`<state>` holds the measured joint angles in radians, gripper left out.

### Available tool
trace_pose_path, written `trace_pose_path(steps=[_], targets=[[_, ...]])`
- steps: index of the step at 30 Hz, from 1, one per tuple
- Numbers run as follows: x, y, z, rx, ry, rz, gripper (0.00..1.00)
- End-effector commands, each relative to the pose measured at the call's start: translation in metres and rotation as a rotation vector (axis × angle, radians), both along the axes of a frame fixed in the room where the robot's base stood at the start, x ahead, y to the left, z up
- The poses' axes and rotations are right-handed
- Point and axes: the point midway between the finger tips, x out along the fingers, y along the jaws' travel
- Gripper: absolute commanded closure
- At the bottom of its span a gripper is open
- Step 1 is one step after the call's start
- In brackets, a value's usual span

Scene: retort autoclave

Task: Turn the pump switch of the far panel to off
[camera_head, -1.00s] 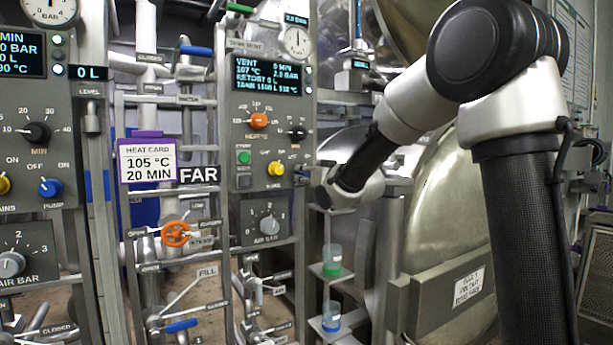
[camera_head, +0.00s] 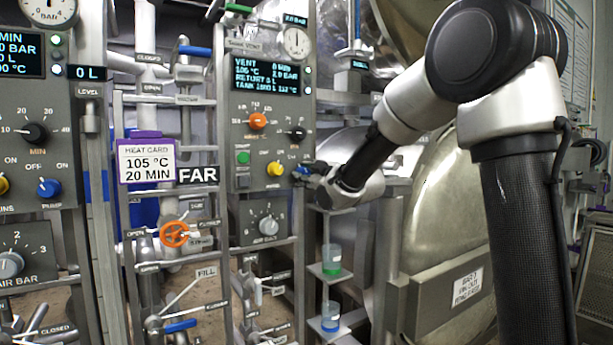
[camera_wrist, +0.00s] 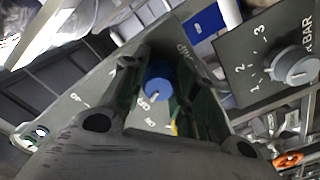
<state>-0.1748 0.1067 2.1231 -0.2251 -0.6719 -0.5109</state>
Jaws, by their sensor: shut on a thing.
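The far panel (camera_head: 262,190) is the grey panel right of the FAR label in the head view. Its blue pump switch (camera_wrist: 158,80) sits between my two fingers in the wrist view, with PUMP lettering beside it. My gripper (camera_wrist: 160,88) is shut on this switch, one finger on each side. The white mark on the switch points down and slightly left in the wrist view, toward small lettering; the exact setting is hard to tell. In the head view my gripper (camera_head: 305,173) is at the panel's right edge and mostly covers the switch.
A yellow knob (camera_head: 275,168) is close left of my gripper, with an air bar dial (camera_head: 268,225) below. Shelves with a green-bottomed cup (camera_head: 331,260) and a blue-bottomed cup (camera_head: 330,316) stand below. The rounded metal retort door (camera_head: 450,225) is behind my arm.

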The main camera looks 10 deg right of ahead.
Motion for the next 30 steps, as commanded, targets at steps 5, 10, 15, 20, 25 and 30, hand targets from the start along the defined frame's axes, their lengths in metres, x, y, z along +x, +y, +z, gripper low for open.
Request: trace_pose_path(steps=[5, 10, 15, 20, 25, 30], targets=[[0.0000, -0.0002, -0.0005, -0.066, -0.020, 0.000, 0.95], [0.0000, -0.0003, -0.0004, -0.098, -0.030, 0.000, 0.95], [0.0000, -0.0003, -0.0004, -0.108, -0.034, 0.000, 0.95], [0.0000, -0.0002, -0.0005, -0.108, -0.033, 0.001, 0.95], [0.0000, -0.0002, -0.0006, -0.108, -0.033, 0.001, 0.64], [0.0000, -0.0003, -0.0003, -0.108, -0.034, 0.000, 0.49]])
